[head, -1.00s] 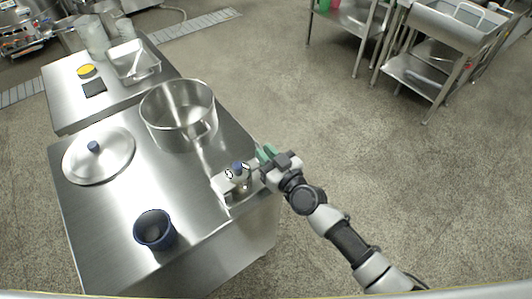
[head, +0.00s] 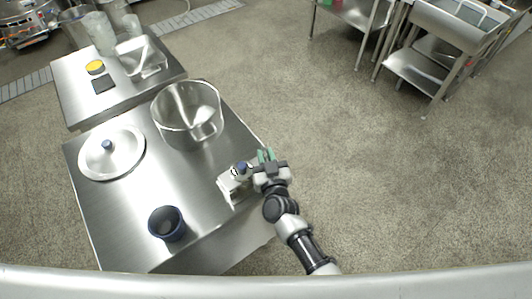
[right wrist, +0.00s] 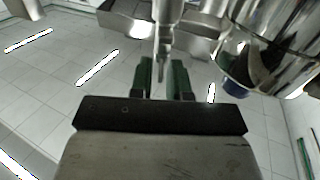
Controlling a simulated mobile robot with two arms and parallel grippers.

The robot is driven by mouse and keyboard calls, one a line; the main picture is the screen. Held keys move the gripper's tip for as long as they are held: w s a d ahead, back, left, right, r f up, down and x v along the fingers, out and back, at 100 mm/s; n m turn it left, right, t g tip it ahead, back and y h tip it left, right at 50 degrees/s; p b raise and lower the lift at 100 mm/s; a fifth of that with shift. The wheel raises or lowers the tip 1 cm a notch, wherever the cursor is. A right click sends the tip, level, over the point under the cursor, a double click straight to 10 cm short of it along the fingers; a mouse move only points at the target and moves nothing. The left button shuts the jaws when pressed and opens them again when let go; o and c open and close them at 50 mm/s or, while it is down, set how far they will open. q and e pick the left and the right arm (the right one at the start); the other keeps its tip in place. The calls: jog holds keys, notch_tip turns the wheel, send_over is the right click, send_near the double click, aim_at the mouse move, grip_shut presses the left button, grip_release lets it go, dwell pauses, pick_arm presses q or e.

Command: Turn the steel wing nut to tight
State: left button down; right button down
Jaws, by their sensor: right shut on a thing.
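In the right wrist view, a narrow steel part (right wrist: 163,45) reaches down between my green fingertips; it appears to be the steel wing nut, though its wings are hard to make out. My right gripper (right wrist: 164,75) is shut on it. In the head view my right gripper (head: 266,156) is at the right edge of the steel table, beside a small steel fitting (head: 228,185) with a blue knob (head: 242,167). There the gripper hides the nut. My left gripper is in neither view.
A second table behind holds a tray (head: 140,58) and clear containers.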

jog(key=c, duration=1.1)
grip_release()
jog(key=v, duration=1)
jog(key=shift+s, duration=0.35)
jog(key=shift+d, duration=0.15)
